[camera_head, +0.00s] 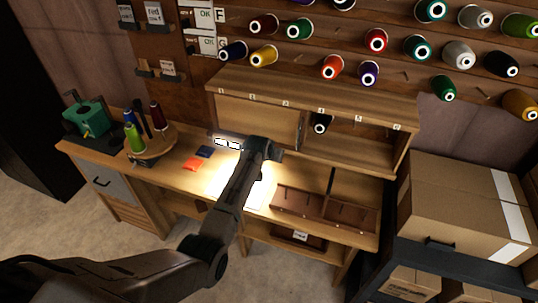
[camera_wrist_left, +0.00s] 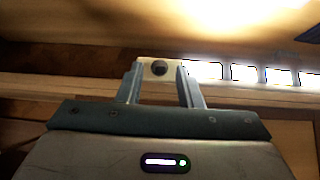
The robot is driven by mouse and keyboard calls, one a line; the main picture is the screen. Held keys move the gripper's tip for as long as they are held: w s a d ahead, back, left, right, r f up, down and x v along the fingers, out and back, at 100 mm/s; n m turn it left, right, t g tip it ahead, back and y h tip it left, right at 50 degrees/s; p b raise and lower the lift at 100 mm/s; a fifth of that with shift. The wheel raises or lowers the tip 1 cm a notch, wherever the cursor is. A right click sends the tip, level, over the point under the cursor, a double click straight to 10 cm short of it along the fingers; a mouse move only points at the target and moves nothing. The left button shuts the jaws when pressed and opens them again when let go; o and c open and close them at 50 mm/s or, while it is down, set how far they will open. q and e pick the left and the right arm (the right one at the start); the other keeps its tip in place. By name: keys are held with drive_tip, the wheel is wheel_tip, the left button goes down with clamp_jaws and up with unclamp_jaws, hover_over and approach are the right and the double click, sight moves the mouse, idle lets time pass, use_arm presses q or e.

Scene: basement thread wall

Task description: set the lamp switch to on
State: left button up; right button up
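The lamp is a bright segmented strip (camera_head: 228,143) under the front of the wooden shelf unit, and it is lit. Its white segments also show in the left wrist view (camera_wrist_left: 245,73). In that view a pale plate with a dark round knob (camera_wrist_left: 159,68), apparently the lamp switch, sits at the left end of the strip. My left gripper (camera_wrist_left: 160,84) has its two fingers apart, one on each side of the plate. Whether they touch it I cannot tell. In the head view my left wrist (camera_head: 262,148) hides the fingers and the switch. My right gripper is not in view.
The shelf unit (camera_head: 300,88) overhangs close to my wrist. Cardboard boxes (camera_head: 460,205) stand at right.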

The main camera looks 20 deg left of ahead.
use_arm(q)
drive_tip(key=b+v, duration=0.2)
drive_tip(key=v, duration=0.8)
drive_tip(key=shift+s+r+b, duration=0.15)
drive_tip(key=shift+s+b, duration=0.05)
drive_tip(key=shift+b, duration=0.15)
